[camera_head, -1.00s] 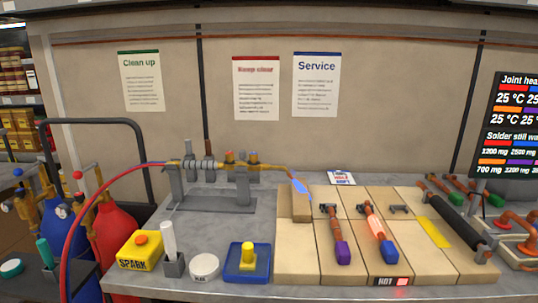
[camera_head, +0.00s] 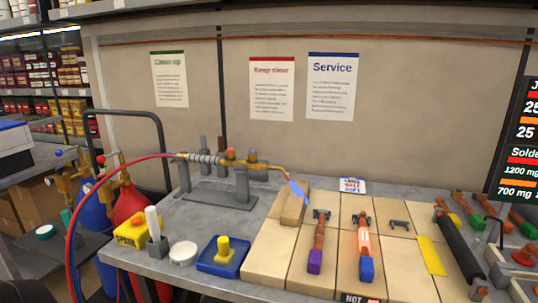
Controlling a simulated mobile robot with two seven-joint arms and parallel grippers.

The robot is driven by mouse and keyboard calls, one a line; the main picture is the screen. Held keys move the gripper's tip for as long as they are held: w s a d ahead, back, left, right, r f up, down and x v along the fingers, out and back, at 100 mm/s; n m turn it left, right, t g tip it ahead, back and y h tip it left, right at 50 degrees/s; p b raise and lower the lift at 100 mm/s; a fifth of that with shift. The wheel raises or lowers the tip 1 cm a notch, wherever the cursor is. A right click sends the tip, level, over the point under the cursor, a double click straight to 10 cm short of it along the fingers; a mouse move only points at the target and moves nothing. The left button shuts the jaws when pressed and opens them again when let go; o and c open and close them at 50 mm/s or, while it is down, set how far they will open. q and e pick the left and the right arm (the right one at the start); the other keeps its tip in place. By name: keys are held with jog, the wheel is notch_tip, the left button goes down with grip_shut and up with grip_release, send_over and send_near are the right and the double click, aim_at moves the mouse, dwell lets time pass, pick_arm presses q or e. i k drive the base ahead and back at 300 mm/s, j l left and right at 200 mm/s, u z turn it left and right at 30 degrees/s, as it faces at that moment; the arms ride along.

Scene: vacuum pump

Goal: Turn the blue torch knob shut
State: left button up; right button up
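The brass torch (camera_head: 268,166) lies across a grey metal stand (camera_head: 205,192) on the workbench, its nozzle pointing right and down. A small blue knob (camera_head: 252,154) and an orange knob (camera_head: 230,153) stand on top of the torch body. A blue flame (camera_head: 298,191) shows at the nozzle tip. A red hose (camera_head: 125,164) runs from the torch's left end. Neither of my grippers is in view, and nothing touches the blue knob. The knob is too small to read its turn angle.
Pale bricks (camera_head: 262,255) hold copper pipe pieces; one glowing pipe (camera_head: 364,238) lies right of the flame. A yellow spark box (camera_head: 130,233), white tub (camera_head: 183,253) and blue tray (camera_head: 212,262) stand at the front left. Red and blue gas cylinders (camera_head: 132,208) stand left of the bench.

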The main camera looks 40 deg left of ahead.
aim_at(252, 155)
jog(key=i+l+u, duration=0.1)
jog(key=l+u, duration=0.15)
jog(key=u, duration=0.15)
jog(key=l+u, duration=0.25)
jog(key=u, duration=0.15)
jog(key=i, duration=0.05)
